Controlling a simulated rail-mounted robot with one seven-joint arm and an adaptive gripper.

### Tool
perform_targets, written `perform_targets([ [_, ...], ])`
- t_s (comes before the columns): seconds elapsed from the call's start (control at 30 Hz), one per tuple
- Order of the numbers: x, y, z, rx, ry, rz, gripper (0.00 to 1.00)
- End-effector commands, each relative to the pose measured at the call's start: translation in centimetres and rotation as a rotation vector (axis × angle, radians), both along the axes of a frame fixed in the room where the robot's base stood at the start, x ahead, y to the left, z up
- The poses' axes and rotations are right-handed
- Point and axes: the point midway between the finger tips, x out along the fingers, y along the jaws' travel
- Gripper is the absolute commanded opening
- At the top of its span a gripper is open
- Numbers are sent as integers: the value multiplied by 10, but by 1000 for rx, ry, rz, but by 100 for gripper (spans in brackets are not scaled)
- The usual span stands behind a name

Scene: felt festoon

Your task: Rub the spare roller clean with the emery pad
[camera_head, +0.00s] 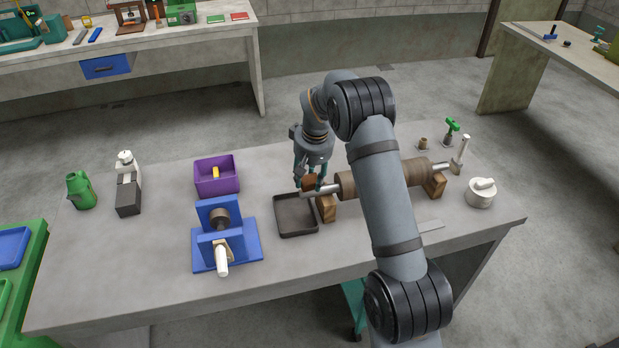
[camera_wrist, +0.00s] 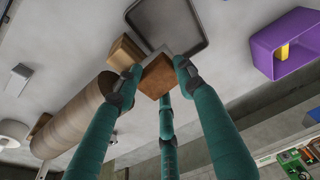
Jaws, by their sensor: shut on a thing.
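My gripper (camera_head: 311,181) is shut on a brown block, which looks like the emery pad (camera_head: 308,185). In the wrist view the pad (camera_wrist: 157,77) sits between the teal fingertips (camera_wrist: 155,72). A long brown roller (camera_head: 405,174) with pale shaft ends lies across two wooden blocks; it also shows in the wrist view (camera_wrist: 75,118). My arm hides its middle in the head view. The pad is at the roller's left shaft end, beside the left wooden block (camera_head: 327,208). I cannot tell whether pad and shaft touch.
A dark shallow tray (camera_head: 280,232) lies just left of the left block. A blue stand (camera_head: 250,245) holds a small brown roller (camera_head: 219,217). A purple bin (camera_head: 216,184) stands behind it. A white pot (camera_head: 480,197) and green-handled tool (camera_head: 450,128) stand right. The table's front left is clear.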

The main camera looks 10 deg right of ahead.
Motion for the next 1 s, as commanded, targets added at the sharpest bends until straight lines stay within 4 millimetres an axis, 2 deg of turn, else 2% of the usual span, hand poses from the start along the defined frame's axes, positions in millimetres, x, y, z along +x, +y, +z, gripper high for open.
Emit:
perform_targets([
  [1.0,0,0,-15,0,0,0,17],
])
